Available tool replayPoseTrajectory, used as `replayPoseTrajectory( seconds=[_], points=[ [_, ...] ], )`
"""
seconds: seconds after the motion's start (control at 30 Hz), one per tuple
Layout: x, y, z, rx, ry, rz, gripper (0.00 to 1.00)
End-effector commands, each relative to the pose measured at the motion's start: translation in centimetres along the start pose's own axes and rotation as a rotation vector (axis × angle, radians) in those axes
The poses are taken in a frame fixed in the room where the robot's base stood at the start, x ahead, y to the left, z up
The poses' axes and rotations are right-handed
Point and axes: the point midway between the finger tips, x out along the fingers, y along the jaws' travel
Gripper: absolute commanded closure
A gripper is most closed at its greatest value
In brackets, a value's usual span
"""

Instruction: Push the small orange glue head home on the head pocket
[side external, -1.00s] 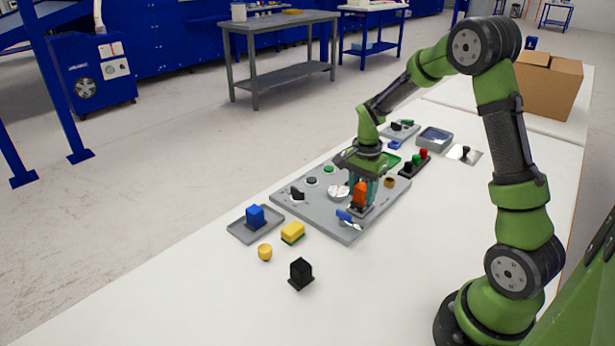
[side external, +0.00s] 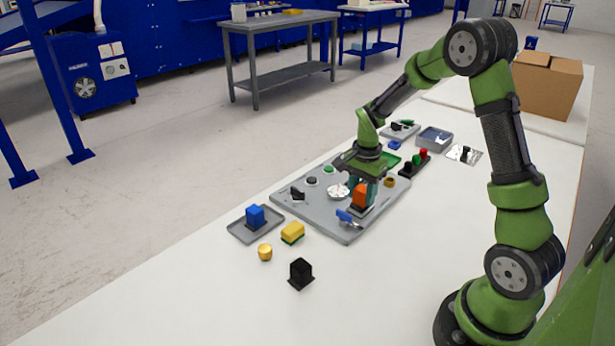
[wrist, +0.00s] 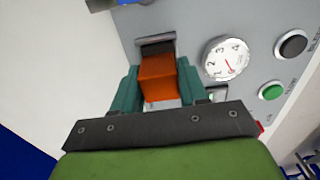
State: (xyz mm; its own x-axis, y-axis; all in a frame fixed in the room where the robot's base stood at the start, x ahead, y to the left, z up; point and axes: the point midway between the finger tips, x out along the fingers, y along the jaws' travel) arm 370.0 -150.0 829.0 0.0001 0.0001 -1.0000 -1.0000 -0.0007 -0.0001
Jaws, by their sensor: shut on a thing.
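The orange glue head (side external: 360,195) is an upright orange block at the front right part of the grey board (side external: 318,222). My gripper (side external: 362,190) points down and is shut on it. In the wrist view, the teal fingers grip the orange glue head (wrist: 158,78) from both sides. A dark slot-like part (wrist: 157,47) shows directly beyond the block in the wrist view; I cannot tell whether it is the head pocket. The underside of the block is hidden, so how deep it sits cannot be told.
A round white dial (wrist: 227,57) is right of the block. A blue-handled part (side external: 345,215) lies on the board's front edge.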

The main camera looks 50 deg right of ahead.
Motion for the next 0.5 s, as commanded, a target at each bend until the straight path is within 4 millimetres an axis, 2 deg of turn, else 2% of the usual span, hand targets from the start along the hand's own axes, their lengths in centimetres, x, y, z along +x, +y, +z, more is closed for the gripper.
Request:
replayPoseTrajectory(
  seconds=[0.4,0.43,0.5],
  points=[
    [0.84,-0.01,-0.02,0.000,0.001,0.000,0.94],
    [0.86,-0.02,-0.02,0.000,0.001,-0.001,0.56],
    [0.83,-0.02,-0.02,0.000,0.001,-0.001,0.45]
  ],
)
